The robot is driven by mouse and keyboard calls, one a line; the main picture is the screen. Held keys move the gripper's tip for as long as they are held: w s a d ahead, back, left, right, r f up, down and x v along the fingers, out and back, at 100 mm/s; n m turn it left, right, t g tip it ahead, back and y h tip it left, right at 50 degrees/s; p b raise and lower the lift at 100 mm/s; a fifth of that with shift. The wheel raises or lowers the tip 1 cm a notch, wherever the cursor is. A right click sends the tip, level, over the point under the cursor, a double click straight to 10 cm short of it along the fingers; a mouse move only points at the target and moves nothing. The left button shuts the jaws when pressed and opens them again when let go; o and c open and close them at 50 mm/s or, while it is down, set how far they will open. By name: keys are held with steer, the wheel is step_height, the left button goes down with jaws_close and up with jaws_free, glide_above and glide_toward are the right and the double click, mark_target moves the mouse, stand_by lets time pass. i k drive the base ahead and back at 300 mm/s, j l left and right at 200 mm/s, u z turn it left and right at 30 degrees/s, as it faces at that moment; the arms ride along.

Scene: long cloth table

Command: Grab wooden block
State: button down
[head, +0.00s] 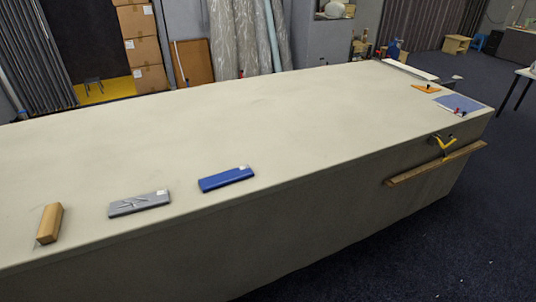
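A wooden block (49,223) lies on the long cloth-covered table (250,125) at the near left, close to the front edge. It is light brown and oblong, with its long side pointing away from me and tilted slightly to the right. Nothing touches it. My gripper is not in view in the head view, so its state and its distance from the block are hidden.
A grey block (139,204) and a blue block (226,179) lie to the right of the wooden block, near the front edge. An orange item (426,88) and a blue pad (462,104) lie at the far right end. The table's middle is clear.

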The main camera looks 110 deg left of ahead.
mark_target(49, 228)
steer(key=u, duration=5.2)
steer(key=i+j+z, duration=0.25)
steer(key=i, duration=0.55)
steer(key=i+j+z, duration=0.2)
steer(key=i+j, duration=0.4)
steer(key=i+j+z, duration=0.25)
steer(key=i+j, duration=0.4)
steer(key=i, duration=0.15)
